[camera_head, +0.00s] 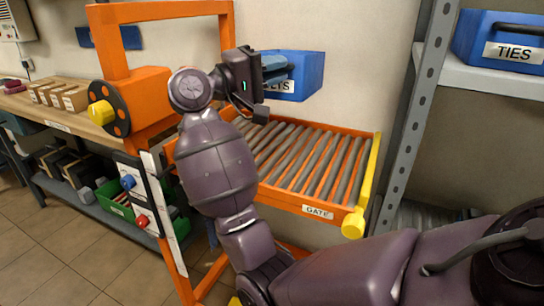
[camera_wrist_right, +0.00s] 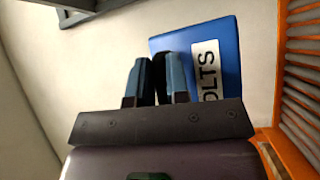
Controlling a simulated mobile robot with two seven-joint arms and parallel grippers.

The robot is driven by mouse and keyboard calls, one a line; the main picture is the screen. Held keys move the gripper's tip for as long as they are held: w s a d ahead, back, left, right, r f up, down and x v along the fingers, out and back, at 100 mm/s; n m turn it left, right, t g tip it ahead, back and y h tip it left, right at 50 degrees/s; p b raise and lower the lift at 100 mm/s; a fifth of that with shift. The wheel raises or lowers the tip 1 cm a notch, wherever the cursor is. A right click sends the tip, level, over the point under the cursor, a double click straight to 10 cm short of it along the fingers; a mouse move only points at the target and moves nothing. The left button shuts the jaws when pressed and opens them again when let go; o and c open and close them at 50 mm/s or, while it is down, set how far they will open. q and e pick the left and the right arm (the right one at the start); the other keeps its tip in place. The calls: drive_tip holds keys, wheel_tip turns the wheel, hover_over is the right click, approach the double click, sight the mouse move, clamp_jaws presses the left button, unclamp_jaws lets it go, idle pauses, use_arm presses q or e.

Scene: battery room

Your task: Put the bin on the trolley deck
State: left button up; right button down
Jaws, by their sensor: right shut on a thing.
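The blue bin (camera_head: 307,72), with a white label reading partly "OLTS", is held up in front of the wall, above the far edge of the roller deck in the head view. My right gripper (camera_head: 275,70) is shut on the bin's dark handle; its blue-tipped fingers partly cover the label. In the right wrist view the bin (camera_wrist_right: 228,52) is beyond the fingers of the gripper (camera_wrist_right: 157,80). The trolley deck (camera_head: 372,150) is orange with grey rollers, and looks empty where visible. My arm hides its left part. My left gripper is not in view.
A yellow gate bar (camera_head: 365,185) runs along the deck's right side. A grey shelf post (camera_head: 412,120) stands right of it, with a blue "TIES" bin (camera_head: 500,38) on the shelf. An orange upright frame (camera_head: 115,45) and a workbench (camera_head: 60,118) are at left.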

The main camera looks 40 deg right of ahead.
drive_tip(key=a+f+m+g+b, duration=0.1)
drive_tip(key=f+b, duration=0.1)
drive_tip(key=f, duration=0.8)
drive_tip(key=s+a+f+m+b, duration=0.1)
drive_tip(key=a+f+b, duration=0.1)
drive_tip(key=f, duration=0.8)
drive_tip(key=shift+s+f+g+h+b, duration=0.2)
drive_tip(key=shift+g+h+b, duration=0.15)
drive_tip(key=shift+b, duration=0.4)
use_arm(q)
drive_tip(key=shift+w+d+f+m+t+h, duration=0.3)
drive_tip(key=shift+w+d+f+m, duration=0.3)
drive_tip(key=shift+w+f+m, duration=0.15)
use_arm(e)
drive_tip(key=c, duration=1.1)
unclamp_jaws()
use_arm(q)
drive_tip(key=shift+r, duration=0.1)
use_arm(e)
drive_tip(key=shift+a, duration=0.1)
use_arm(q)
drive_tip(key=shift+b, duration=0.45)
use_arm(e)
drive_tip(key=v, duration=1.2)
